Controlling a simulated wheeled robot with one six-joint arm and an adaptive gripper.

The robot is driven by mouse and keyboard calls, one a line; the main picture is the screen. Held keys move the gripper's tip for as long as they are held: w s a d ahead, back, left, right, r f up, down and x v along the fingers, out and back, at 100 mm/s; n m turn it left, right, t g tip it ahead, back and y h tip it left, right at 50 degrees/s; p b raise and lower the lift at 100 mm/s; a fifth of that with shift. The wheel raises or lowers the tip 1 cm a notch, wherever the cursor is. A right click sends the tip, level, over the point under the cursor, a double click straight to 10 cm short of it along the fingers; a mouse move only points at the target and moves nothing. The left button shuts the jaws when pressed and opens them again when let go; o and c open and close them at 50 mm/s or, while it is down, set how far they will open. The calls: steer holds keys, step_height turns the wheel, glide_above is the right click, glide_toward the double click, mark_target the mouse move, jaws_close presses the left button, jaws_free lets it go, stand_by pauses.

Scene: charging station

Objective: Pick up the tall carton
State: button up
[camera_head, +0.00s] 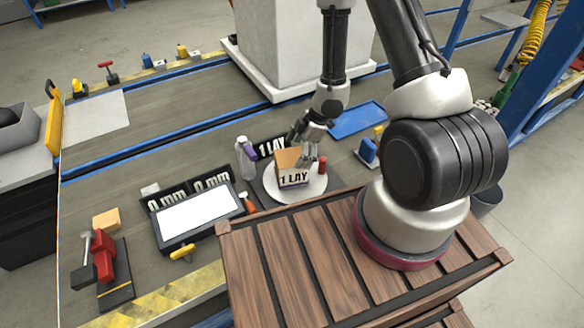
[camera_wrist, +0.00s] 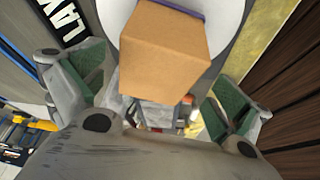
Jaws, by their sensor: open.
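In the wrist view the carton (camera_wrist: 165,48) fills the upper middle, between and slightly beyond my open gripper (camera_wrist: 157,92). Both green-padded fingers stand apart from it, with a gap on each side.
A clear bottle (camera_head: 245,158) with a purple item beside it stands left of the plate, and a small red cylinder (camera_head: 322,165) is at its right. A white-screened tablet (camera_head: 198,216) lies left. A wooden slatted surface (camera_head: 290,265) is in front; a blue tray (camera_head: 357,120) lies behind.

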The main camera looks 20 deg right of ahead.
mark_target(288, 176)
steer(key=x, duration=0.6)
steer(key=shift+w+f, duration=0.1)
steer(key=shift+f, duration=0.05)
steer(key=c, duration=1.1)
